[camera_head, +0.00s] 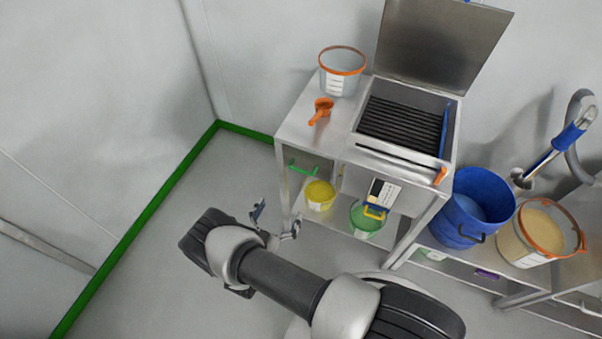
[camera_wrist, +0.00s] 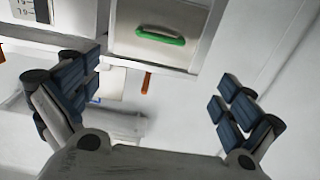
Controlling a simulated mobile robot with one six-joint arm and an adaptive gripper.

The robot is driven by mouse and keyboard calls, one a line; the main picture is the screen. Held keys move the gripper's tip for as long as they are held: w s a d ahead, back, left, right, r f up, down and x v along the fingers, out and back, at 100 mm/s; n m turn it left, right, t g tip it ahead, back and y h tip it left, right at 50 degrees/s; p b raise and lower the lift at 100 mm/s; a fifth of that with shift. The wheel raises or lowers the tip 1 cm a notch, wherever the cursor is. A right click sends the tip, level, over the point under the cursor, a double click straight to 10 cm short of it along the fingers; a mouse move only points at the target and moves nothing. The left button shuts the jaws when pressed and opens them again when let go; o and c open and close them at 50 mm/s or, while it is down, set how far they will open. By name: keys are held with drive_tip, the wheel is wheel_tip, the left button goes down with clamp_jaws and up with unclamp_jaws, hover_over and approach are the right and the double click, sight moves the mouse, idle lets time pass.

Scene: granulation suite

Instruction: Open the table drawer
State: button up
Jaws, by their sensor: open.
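The drawer with its green handle (camera_head: 301,168) is at the left end of the metal table (camera_head: 292,128), just under the tabletop. In the wrist view the drawer front (camera_wrist: 140,50) is at the top centre, with the green bar handle (camera_wrist: 160,36) across it. The drawer looks shut. My gripper (camera_head: 276,222) is open and empty, below and left of the handle in the head view. In the wrist view its blue-padded fingers (camera_wrist: 157,88) are spread wide, with the handle beyond them, apart and untouched.
An orange scoop (camera_head: 319,110) and a clear orange-rimmed tub (camera_head: 342,70) stand on the tabletop beside an open-lidded sieve box (camera_head: 402,122). Yellow (camera_head: 320,195) and green (camera_head: 366,218) tubs sit below. A blue bucket (camera_head: 474,206) is at right. Floor at left is clear.

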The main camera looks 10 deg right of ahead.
sight(301, 170)
drive_tip(key=b+x, duration=0.3)
drive_tip(key=x, duration=1.4)
drive_tip(key=shift+c, duration=0.5)
